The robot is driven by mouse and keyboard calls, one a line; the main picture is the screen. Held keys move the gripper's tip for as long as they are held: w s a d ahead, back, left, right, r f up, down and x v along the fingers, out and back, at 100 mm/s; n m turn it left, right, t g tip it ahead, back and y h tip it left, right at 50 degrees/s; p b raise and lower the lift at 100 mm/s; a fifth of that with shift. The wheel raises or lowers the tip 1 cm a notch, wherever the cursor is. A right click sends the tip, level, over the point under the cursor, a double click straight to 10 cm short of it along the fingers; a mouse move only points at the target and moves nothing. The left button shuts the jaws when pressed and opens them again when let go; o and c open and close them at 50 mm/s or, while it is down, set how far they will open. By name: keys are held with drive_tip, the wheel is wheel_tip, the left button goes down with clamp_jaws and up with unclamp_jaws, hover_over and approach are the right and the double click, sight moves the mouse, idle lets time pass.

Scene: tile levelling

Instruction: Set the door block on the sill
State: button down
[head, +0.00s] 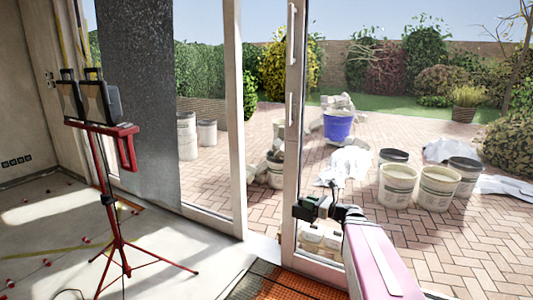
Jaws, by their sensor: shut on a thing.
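My gripper (306,209) is beside the lower part of the white door frame, at the end of my pink arm. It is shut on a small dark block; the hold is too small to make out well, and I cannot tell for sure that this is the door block. The pale sill (262,246) runs along the foot of the doorway, below and left of my gripper. Part of it is hidden by the frame post. I see no block lying on the visible part of the sill.
The white door post (293,120) with its handle stands close to my gripper. A red tripod work light (115,180) stands indoors at left. Orange matting (285,285) lies inside the doorway. White buckets (397,185) and a blue bucket (338,126) stand on the brick paving outside.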

drive_tip(key=s, duration=0.1)
drive_tip(key=s+d+r, duration=0.1)
drive_tip(key=s+r, duration=0.1)
drive_tip(key=shift+s+d+r, duration=0.1)
drive_tip(key=shift+s+d, duration=0.05)
drive_tip(key=shift+d, duration=0.15)
drive_tip(key=shift+d, duration=0.1)
